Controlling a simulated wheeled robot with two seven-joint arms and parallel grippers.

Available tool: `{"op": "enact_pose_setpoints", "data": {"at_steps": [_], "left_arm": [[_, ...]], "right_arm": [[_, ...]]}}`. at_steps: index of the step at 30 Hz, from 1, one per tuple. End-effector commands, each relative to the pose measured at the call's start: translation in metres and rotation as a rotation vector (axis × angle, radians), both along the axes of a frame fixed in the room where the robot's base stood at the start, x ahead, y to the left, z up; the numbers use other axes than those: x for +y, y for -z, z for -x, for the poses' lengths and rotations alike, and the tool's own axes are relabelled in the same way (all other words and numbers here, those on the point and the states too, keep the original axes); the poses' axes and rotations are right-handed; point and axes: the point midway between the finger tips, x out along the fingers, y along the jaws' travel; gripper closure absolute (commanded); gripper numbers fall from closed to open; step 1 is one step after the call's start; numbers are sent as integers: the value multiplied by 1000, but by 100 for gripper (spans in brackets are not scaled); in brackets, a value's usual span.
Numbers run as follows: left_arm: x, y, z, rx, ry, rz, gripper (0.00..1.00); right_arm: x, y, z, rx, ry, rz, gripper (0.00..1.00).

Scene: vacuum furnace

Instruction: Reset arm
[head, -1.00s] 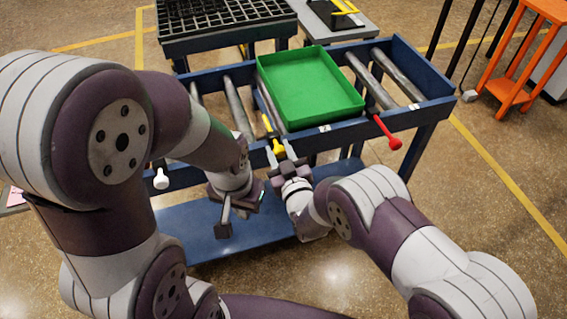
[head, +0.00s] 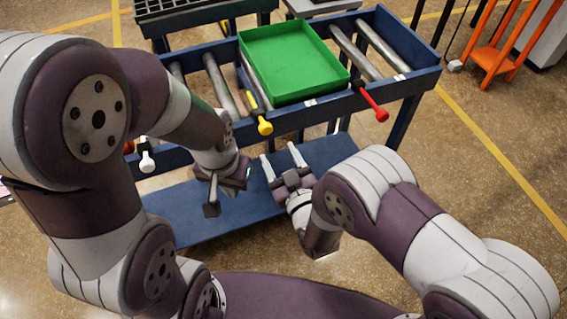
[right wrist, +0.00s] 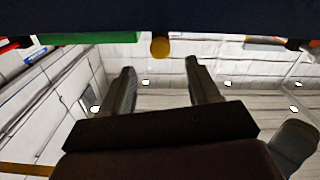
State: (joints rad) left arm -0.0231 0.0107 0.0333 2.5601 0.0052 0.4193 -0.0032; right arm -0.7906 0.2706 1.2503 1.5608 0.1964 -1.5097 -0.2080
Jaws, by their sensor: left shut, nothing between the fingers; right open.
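My right gripper (head: 283,160) is open and empty in the head view, in front of the blue roller table's front rail and below its yellow-handled lever (head: 264,127). In the right wrist view its two fingers (right wrist: 161,78) stand apart with nothing between them. The round yellow knob (right wrist: 160,47) shows beyond the fingertips, apart from them. My left gripper (head: 212,207) is shut and empty, hanging left of the right one over the blue lower shelf.
The blue roller table (head: 299,117) carries a green tray (head: 340,80). A red-handled lever (head: 375,106) and a white-knobbed lever (head: 147,158) stick out in front. Below is a blue lower shelf (head: 330,155). An orange stand (head: 495,60) is at the back right; floor at right is open.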

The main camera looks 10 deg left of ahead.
Motion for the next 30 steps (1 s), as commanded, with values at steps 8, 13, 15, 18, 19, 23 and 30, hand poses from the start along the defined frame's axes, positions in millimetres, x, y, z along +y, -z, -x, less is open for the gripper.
{"op": "enact_pose_setpoints", "data": {"at_steps": [8,13,15,18,19,23,30], "left_arm": [[0,1,0,0,0,0,100],[0,1,0,0,0,0,100],[0,1,0,0,0,0,100],[0,1,0,0,0,0,100],[0,1,0,0,0,0,100],[0,1,0,0,0,0,100],[0,-4,0,0,0,0,100]], "right_arm": [[-15,0,22,-1,0,-1,39],[-15,0,22,-1,0,-1,39],[-15,0,22,-1,0,-1,39],[-15,0,22,-1,0,-1,39],[-15,0,22,-1,0,-1,39],[-15,6,22,27,0,7,39],[-50,97,64,685,15,364,39]]}}
